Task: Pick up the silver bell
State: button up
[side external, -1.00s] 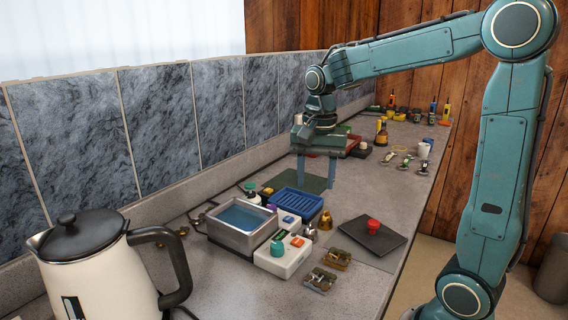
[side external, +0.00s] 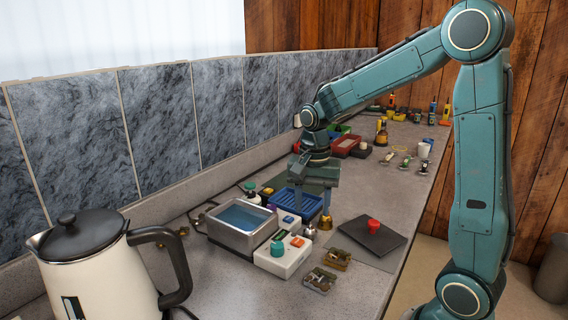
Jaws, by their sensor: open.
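A small silver-grey bell (side external: 310,232) stands on the grey counter, just right of the white block. A gold bell (side external: 326,222) stands close behind it to the right. My gripper (side external: 313,207) points down with its two fingers spread, above and slightly behind the silver bell. Nothing shows between the fingers. The right finger overlaps the top of the gold bell in the picture, and I cannot tell whether they touch.
A steel basin of water (side external: 208,224) and a blue ribbed tray (side external: 285,207) lie left of the bells. A white block (side external: 282,264) with small coloured items is in front. A black board (side external: 385,243) with a red knob lies right. A kettle (side external: 100,268) stands front left.

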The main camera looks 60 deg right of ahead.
aim_at(311, 223)
jog(key=shift+f, duration=0.85)
jog(key=shift+w+f, duration=0.1)
jog(key=shift+f, duration=2.5)
jog(key=c, duration=0.8)
